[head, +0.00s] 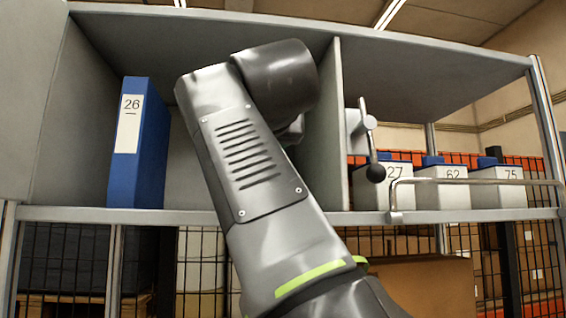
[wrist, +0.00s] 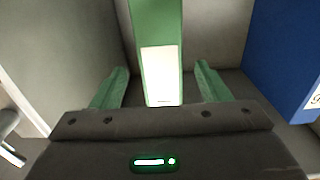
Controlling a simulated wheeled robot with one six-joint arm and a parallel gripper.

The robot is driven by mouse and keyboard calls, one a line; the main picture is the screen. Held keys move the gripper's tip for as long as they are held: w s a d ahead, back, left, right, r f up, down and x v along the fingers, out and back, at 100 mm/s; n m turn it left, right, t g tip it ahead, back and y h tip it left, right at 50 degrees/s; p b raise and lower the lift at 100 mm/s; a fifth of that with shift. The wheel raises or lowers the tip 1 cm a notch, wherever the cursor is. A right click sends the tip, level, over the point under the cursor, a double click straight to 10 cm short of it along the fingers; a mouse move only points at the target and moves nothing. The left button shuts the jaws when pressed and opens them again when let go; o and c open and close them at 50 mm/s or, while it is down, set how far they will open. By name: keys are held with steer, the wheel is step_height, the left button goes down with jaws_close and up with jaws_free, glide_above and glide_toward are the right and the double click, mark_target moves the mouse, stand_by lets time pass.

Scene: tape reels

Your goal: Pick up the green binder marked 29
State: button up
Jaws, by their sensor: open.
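In the wrist view a green binder (wrist: 156,25) stands upright with a pale label on its spine; the label is washed out and I cannot read a number on it. My gripper (wrist: 160,88) is open, with one green finger on each side of the binder's lower spine. There is a gap between each finger and the binder. In the head view my arm hides the green binder and my gripper.
A blue binder marked 26 (head: 140,150) stands at the left of the shelf (head: 190,216); it shows at the right in the wrist view (wrist: 285,60). A grey divider (head: 325,130) stands right of my arm. Beyond it are a lever with a dark knob (head: 375,172) and white boxes (head: 441,190).

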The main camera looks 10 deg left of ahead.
steer(key=p+x, duration=0.2)
steer(key=x, duration=0.6)
steer(key=shift+f, duration=0.2)
steer(key=c, duration=1.4)
